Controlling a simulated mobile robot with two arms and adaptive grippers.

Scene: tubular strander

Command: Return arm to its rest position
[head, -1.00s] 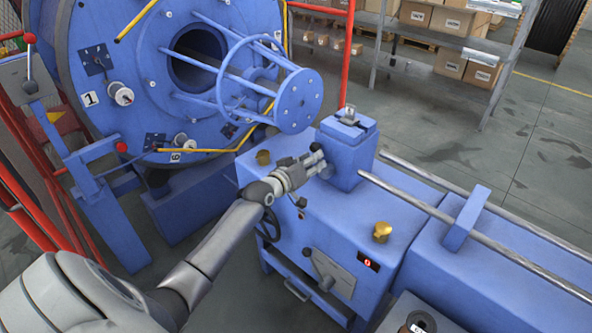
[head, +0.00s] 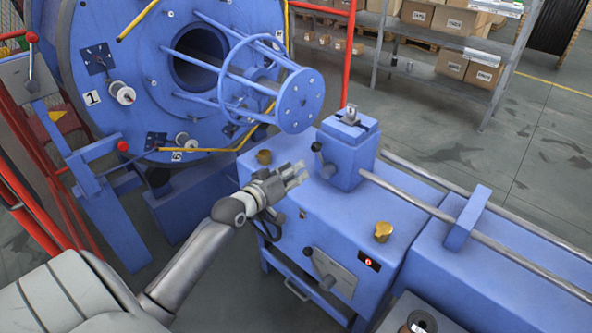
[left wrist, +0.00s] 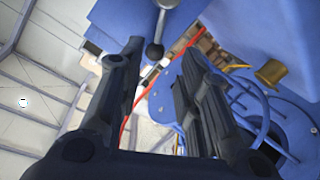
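My left arm comes in from the lower left of the head view. Its gripper (head: 298,174) is over the near left part of the blue machine cabinet (head: 290,225), apart from the blue block with the lever. In the left wrist view the two dark fingers (left wrist: 162,75) stand apart with nothing between them. The black-knobbed lever (head: 318,150) on the block is clear of the fingers in the head view; its knob shows beyond the fingertips in the left wrist view (left wrist: 154,52). My right gripper is not in view.
The big blue strander drum (head: 150,100) stands at the back left. Brass caps (head: 383,231) sit on the cabinet top. Steel rods (head: 480,235) run to the right. Red rails (head: 30,225) stand at the left. Shelves with boxes (head: 440,18) are at the back; floor on the right is free.

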